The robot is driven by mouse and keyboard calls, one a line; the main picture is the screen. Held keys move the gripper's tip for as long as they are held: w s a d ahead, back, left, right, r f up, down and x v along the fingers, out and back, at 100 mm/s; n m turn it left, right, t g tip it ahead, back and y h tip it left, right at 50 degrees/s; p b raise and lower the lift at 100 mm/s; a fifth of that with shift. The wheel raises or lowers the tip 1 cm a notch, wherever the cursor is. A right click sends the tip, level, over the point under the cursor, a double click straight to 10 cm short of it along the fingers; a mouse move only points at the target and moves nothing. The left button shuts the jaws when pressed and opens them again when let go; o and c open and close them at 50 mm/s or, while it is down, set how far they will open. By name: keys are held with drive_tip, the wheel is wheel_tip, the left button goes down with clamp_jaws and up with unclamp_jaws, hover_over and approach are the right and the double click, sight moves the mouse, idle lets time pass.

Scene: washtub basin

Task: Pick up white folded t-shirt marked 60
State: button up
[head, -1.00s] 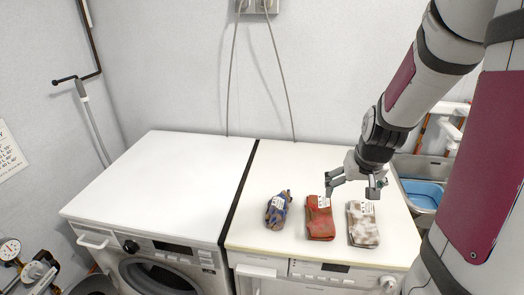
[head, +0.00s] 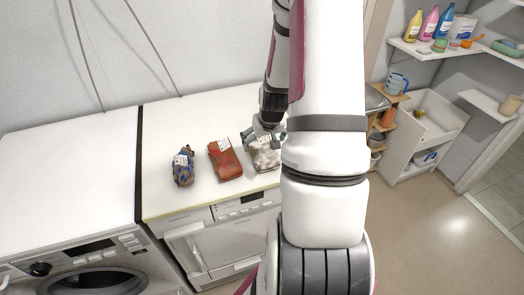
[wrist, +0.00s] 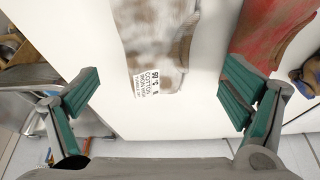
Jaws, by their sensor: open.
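The folded t-shirt (head: 267,158) is white with brown stains and lies flat on the right white machine top. It also shows in the wrist view (wrist: 158,35), at the top middle. Its white label (wrist: 153,83) has black print that seems to read 60 °C and COTTON. My gripper (head: 262,136) is low over the shirt in the head view and partly covers it. In the wrist view my gripper (wrist: 162,88) has its green-padded fingers wide apart, one on each side of the shirt's labelled end. Nothing is held between them.
A red folded garment (head: 225,160) lies close to the left of the shirt, and in the wrist view my right finger overlaps it (wrist: 265,45). A blue and brown garment (head: 183,166) lies farther left. A metal sink (wrist: 35,85) borders the machine top. Shelves (head: 450,50) stand at right.

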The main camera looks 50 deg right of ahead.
sight(263, 146)
drive_tip(key=shift+x, duration=2.75)
drive_tip(key=shift+s+d, duration=0.1)
drive_tip(key=c, duration=1.3)
drive_tip(key=shift+r, duration=0.15)
